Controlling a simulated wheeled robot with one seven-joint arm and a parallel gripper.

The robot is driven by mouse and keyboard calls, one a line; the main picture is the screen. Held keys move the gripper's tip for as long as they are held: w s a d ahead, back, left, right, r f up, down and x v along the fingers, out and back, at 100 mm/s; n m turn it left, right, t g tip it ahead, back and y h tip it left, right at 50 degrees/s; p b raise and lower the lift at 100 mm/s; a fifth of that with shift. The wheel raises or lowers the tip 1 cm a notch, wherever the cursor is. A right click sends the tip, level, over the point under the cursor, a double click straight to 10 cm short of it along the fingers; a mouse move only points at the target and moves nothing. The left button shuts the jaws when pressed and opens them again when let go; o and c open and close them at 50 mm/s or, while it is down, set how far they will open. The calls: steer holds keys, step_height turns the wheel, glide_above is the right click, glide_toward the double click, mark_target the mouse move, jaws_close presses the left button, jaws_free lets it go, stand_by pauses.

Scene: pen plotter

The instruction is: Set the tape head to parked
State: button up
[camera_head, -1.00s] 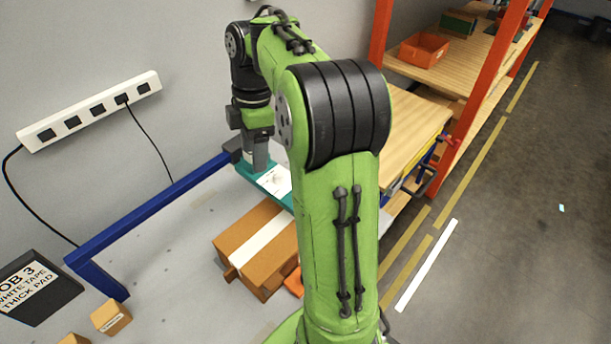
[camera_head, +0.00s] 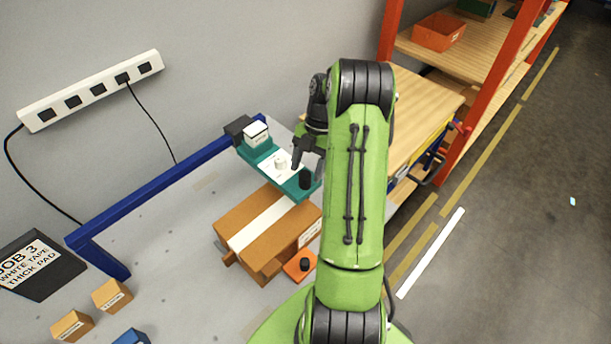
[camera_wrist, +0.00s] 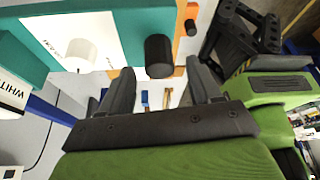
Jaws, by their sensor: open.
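The teal tape head (camera_head: 262,150) sits at the end of a blue beam, above a cardboard box. On its white plate is a white knob (camera_head: 281,163), and a black knob (camera_head: 305,180) stands near its right end. A white block (camera_head: 256,132) sits at its back end, by the beam. My gripper (camera_head: 306,158) is open and empty above the right part of the head. In the wrist view the black knob (camera_wrist: 158,52) appears ahead between the two fingers, apart from them; the white knob (camera_wrist: 82,54) is to the left. The plate's markings are too small to read.
The blue beam (camera_head: 160,189) crosses the grey table. The cardboard box (camera_head: 272,222) with a white strip lies below the head, with an orange piece (camera_head: 299,265) beside it. Small boxes (camera_head: 112,295) and a job sign (camera_head: 38,265) stand at left. A shelf is at right.

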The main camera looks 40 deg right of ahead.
steer(key=shift+x, duration=1.45)
steer(key=shift+r, duration=0.1)
jaws_close()
